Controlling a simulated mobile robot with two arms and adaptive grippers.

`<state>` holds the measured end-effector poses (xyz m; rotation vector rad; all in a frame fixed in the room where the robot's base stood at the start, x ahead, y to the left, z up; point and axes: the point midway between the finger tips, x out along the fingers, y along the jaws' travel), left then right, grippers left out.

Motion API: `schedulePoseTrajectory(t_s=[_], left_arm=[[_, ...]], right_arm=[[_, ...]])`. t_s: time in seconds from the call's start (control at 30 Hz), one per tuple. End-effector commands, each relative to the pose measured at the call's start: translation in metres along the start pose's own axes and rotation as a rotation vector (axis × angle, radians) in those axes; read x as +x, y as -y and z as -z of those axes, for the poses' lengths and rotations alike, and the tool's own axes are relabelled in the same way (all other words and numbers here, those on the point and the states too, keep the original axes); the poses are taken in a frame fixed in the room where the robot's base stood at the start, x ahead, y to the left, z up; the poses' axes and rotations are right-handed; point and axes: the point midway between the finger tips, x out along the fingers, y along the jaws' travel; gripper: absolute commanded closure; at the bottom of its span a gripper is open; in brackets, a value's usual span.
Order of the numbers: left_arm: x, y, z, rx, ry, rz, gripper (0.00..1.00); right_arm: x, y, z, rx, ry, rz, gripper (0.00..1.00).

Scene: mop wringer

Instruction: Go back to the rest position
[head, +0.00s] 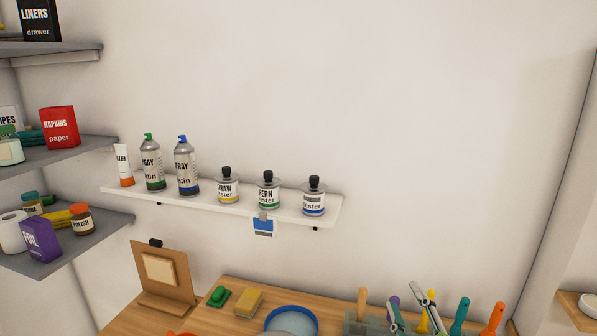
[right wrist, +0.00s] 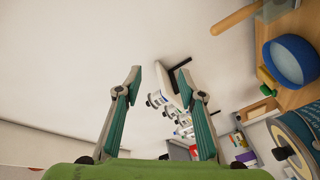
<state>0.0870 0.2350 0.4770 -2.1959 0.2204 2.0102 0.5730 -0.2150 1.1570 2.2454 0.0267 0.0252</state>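My right gripper (head: 412,306) shows at the bottom of the head view, right of centre, in front of several upright tool handles. In the right wrist view the right gripper (right wrist: 160,76) is open, its two teal-padded fingers well apart with nothing between them. The shelf's bottles appear beyond the fingers, clear of them. My left gripper is in neither view.
A white wall shelf (head: 245,204) holds a tube, spray cans and tester bottles. Grey shelves (head: 85,238) stand left. The upper wall area is clear.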

Motion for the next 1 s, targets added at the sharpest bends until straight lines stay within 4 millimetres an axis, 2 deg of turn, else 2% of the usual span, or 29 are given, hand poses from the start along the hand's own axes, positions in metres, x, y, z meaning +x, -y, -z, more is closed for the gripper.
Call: schedulePoseTrajectory(t_s=[0.03, 0.1, 0.17, 0.2, 0.3, 0.5, 0.73, 0.8, 1.0], left_arm=[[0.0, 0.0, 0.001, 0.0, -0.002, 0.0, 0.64], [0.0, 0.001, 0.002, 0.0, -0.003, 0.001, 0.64], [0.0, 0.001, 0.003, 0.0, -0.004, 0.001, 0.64], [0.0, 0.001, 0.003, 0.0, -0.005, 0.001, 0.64], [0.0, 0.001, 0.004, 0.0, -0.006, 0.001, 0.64], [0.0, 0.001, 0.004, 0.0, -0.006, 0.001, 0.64], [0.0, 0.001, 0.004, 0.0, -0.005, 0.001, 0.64], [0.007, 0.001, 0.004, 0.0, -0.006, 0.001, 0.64], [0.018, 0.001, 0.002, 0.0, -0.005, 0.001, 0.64]], right_arm=[[-0.017, 0.023, -0.029, 0.095, 0.118, 0.062, 0.64], [-0.044, 0.054, -0.064, 0.206, 0.275, 0.145, 0.64], [-0.072, 0.081, -0.089, 0.291, 0.405, 0.215, 0.64], [-0.091, 0.098, -0.103, 0.342, 0.487, 0.261, 0.64], [-0.14, 0.134, -0.126, 0.444, 0.662, 0.362, 0.64], [-0.222, 0.18, -0.143, 0.572, 0.917, 0.518, 0.64], [-0.302, 0.21, -0.142, 0.664, 1.138, 0.662, 0.64], [-0.293, 0.232, -0.161, 0.655, 1.138, 0.661, 0.64], [-0.284, 0.285, -0.202, 0.647, 1.155, 0.673, 0.64]])
